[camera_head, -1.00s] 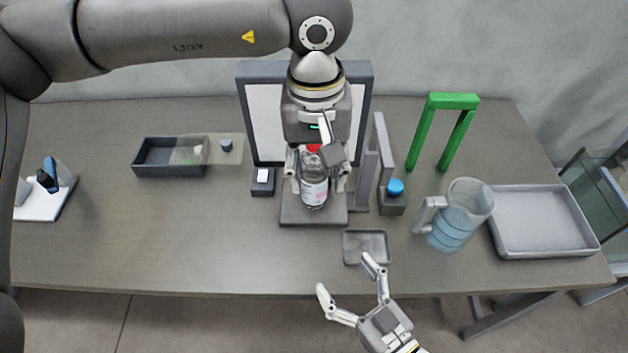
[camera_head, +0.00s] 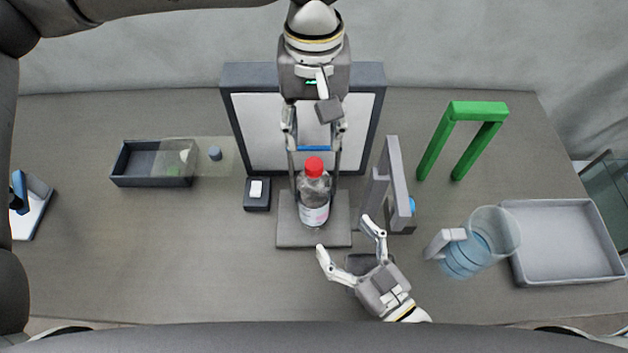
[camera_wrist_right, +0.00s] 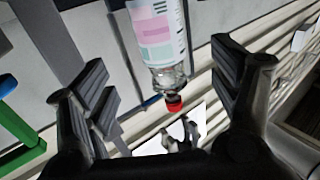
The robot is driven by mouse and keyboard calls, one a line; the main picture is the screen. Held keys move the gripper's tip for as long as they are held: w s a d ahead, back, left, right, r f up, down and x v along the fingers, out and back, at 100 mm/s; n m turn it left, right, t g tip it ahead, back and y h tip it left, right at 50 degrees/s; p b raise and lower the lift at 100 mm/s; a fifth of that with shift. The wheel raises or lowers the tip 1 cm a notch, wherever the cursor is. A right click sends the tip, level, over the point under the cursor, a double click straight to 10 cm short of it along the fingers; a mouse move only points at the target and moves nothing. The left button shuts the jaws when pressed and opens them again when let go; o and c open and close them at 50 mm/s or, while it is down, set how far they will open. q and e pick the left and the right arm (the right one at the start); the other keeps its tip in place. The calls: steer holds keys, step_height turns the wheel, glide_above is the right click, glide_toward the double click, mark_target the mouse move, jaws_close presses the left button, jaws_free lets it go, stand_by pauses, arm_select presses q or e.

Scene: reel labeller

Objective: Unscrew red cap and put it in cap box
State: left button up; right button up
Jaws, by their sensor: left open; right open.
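A clear bottle (camera_head: 314,205) with a pink and white label stands upright on a grey plate (camera_head: 300,240). Its red cap (camera_head: 313,165) is on top. My left gripper (camera_head: 314,172) is open behind the bottle's top, with its fingers apart on either side in the picture. My right gripper (camera_head: 346,236) is open and empty in front of the plate, pointing toward the bottle. In the right wrist view the red cap (camera_wrist_right: 173,103) and labelled bottle (camera_wrist_right: 158,35) show between the open fingers, apart from them.
A dark box (camera_head: 140,182) with a clear cover stands at left. A grey upright stand (camera_head: 393,170) is right of the bottle. A jug (camera_head: 478,245), an empty grey tray (camera_head: 565,240) and a green arch (camera_head: 478,111) stand farther right. The front left of the table is clear.

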mark_target(323, 212)
arm_select(q)
steer(key=shift+w, duration=0.25)
arm_select(e)
steer(key=shift+w, duration=0.3)
arm_select(q)
steer(key=shift+s+r, duration=0.1)
steer(key=shift+s, duration=0.2)
arm_select(e)
steer(key=x, duration=0.9)
steer(key=shift+a, duration=0.15)
arm_select(q)
steer(key=shift+s, duration=0.1)
arm_select(e)
steer(key=shift+w+a+r, duration=0.1)
steer(key=shift+w+a, duration=0.25)
steer(key=shift+w, duration=0.05)
steer(key=shift+c, duration=0.4)
